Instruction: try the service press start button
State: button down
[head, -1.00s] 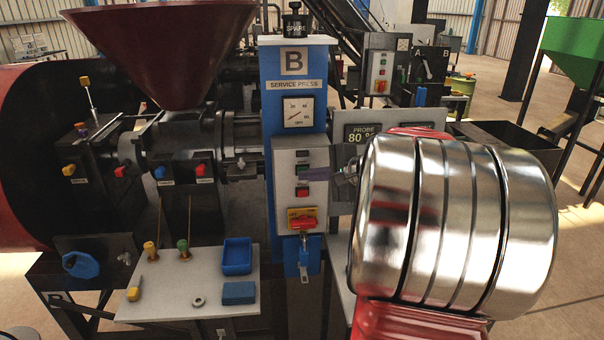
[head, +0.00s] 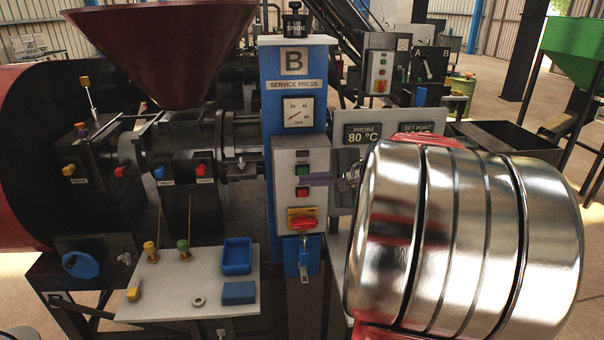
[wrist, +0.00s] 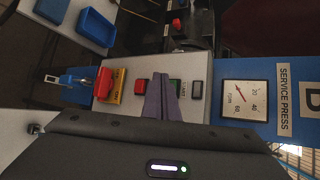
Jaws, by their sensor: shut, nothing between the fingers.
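The service press control box (head: 289,205) is a pale panel on the blue column marked B. Its green start button (head: 303,170) sits above a red button (head: 302,192). My gripper (head: 304,182) is shut and empty, its thin purple-grey fingers reaching in from the right, with the tips between the two buttons in the head view. In the wrist view the gripper (wrist: 157,76) lies over the panel, partly covering the green button (wrist: 174,84) beside the START label. I cannot tell whether the tips touch the panel.
Below the buttons is a red rotary switch (head: 304,223) on a yellow plate. A dial gauge (head: 299,112) is above the box. A probe display panel (head: 346,122) stands to the right, behind my arm. A shelf (head: 180,290) with small parts is at lower left.

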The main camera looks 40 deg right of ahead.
jog(key=shift+s+a, duration=0.65)
jog(key=shift+s, duration=0.25)
jog(key=shift+s+a, duration=0.6)
jog(key=shift+s, duration=0.3)
jog(key=s+a+f+n+g+y, duration=0.15)
jog(key=a+n, duration=0.25)
jog(key=a, duration=0.6)
jog(key=a+f+n+g+y, duration=0.1)
jog(key=a+f+n+g, duration=0.2)
jog(key=a, duration=0.7)
jog(key=s+a+f+n+g+h, duration=0.2)
jog(key=s+a+n+g+h, duration=0.1)
jog(key=s+a+n, duration=0.8)
jog(key=s+n+h, duration=0.1)
jog(key=n, duration=0.1)
jog(key=shift+s+a+n, duration=0.25)
jog(key=shift+n, duration=0.05)
jog(key=shift+d, duration=0.15)
